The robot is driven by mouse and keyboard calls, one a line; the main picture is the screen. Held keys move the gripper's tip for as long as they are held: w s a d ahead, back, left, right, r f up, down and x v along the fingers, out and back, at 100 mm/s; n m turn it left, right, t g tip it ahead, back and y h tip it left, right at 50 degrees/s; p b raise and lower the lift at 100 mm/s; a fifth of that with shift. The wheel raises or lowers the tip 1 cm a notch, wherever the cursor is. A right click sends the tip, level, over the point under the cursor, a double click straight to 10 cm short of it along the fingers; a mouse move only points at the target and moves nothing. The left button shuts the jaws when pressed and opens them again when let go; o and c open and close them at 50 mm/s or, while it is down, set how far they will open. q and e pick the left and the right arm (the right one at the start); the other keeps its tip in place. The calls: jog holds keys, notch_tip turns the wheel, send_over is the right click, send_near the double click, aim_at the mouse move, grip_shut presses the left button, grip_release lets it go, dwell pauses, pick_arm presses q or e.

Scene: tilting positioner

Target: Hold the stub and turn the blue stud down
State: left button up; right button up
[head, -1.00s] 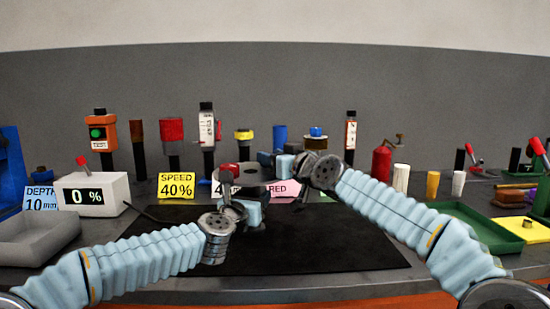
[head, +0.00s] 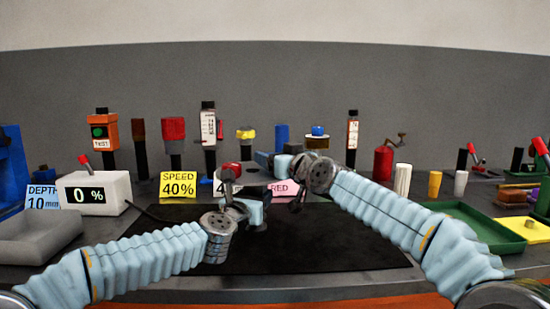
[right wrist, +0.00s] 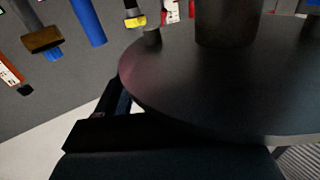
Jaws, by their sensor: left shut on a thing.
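The positioner's round grey plate (head: 258,178) stands at the middle back of the mat, partly hidden by my grippers. My left gripper (head: 228,182) is shut at the plate's near left side; the stub between its fingers is mostly hidden. My right gripper (head: 297,202) is at the plate's right side; its finger gap cannot be made out. The right wrist view shows the grey plate (right wrist: 200,85) close up, with a broad dark cylinder (right wrist: 228,22) and a small dark stud (right wrist: 152,36) by its rim. I cannot pick out a blue stud on the plate.
A speed card (head: 178,185), a pink card (head: 283,189) and a display box (head: 92,194) reading 0 % stand around the mat. A green tray (head: 470,228) is at right. The front mat (head: 310,250) is clear.

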jog(key=v, duration=1.2)
dwell(0.3)
